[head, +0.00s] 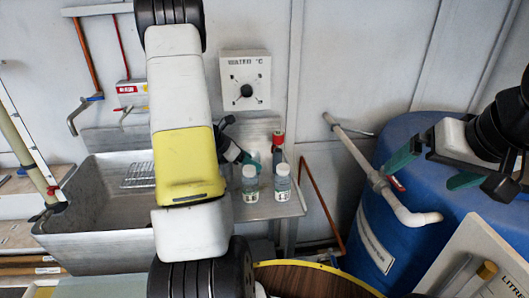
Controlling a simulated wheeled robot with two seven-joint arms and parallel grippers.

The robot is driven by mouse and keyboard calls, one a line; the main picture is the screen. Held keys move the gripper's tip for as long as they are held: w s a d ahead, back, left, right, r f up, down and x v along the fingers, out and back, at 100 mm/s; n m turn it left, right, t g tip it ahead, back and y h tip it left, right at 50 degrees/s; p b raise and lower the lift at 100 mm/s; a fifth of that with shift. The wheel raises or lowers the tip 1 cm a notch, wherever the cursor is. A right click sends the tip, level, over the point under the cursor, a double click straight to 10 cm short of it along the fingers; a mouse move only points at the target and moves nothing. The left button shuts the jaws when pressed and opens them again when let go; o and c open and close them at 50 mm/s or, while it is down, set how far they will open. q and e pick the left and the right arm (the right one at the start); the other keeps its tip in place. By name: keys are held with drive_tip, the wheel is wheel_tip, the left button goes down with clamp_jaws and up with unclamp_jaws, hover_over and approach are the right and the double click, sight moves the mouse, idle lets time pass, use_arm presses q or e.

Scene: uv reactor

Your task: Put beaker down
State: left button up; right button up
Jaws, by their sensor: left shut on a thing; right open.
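My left gripper (252,160) reaches over the steel side shelf of the sink, just behind two small white-capped bottles. Its teal fingertips are shut on what looks like the clear beaker (265,161), which is small, faint and partly hidden by the fingers and bottles. I cannot tell whether the beaker touches the shelf. My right gripper (427,163) is open and empty, its teal fingers spread above the blue barrel at the right.
The left bottle (250,186) and right bottle (283,186) stand close in front of the gripper. A red-topped item (278,139) stands behind them. The steel shelf (290,208) has little bare room. The sink (100,185) is left; a blue barrel (375,215) is right.

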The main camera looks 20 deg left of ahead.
use_arm(q)
drive_tip(key=shift+f, duration=0.15)
drive_tip(key=o, duration=1.6)
drive_tip(key=shift+c, duration=0.2)
